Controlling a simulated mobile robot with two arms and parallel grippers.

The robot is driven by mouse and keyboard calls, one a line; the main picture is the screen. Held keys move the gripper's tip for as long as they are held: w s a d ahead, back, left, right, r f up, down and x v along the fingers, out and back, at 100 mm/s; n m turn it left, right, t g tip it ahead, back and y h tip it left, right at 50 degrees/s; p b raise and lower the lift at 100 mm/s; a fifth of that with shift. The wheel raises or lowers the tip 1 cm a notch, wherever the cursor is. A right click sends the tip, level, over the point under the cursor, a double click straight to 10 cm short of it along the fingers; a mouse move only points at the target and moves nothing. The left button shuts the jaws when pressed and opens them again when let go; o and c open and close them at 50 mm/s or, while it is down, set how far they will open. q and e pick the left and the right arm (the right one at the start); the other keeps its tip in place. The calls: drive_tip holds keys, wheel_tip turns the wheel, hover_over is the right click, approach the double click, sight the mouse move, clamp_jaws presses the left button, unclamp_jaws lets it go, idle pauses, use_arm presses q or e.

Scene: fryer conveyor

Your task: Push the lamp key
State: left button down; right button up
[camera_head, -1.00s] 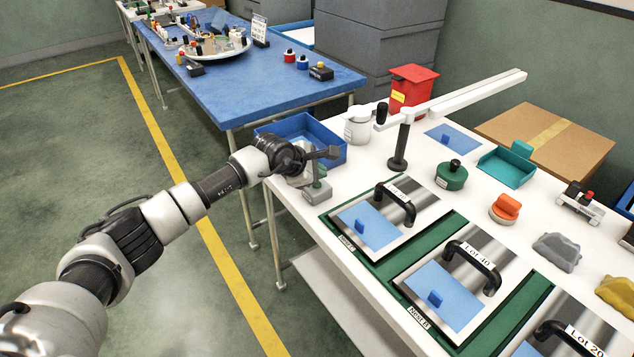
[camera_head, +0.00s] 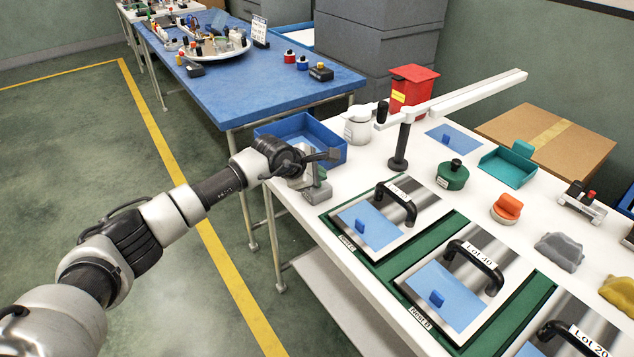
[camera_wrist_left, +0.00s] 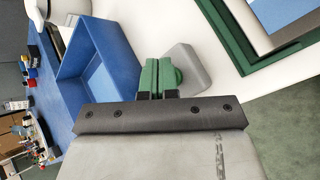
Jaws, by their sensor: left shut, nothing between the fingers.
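A small grey box (camera_head: 318,193) stands at the near left corner of the white table. It has a green round key on top, mostly hidden behind my left gripper (camera_head: 322,156) in the head view. A lamp (camera_head: 455,99) with a long white bar on a dark post stands farther back. My right gripper is not in view.
A blue bin (camera_head: 335,136) sits right behind my left gripper. A white canister (camera_head: 358,124) stands past it. A green frame (camera_head: 372,262) with handled metal plates fills the table's front. The floor left of the table is clear.

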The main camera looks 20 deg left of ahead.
use_arm(q)
drive_tip(key=shift+f, duration=0.2)
idle(0.4)
drive_tip(key=shift+r, duration=0.65)
wheel_tip(320, 180, up, 6)
drive_tip(key=p, duration=0.3)
idle(0.4)
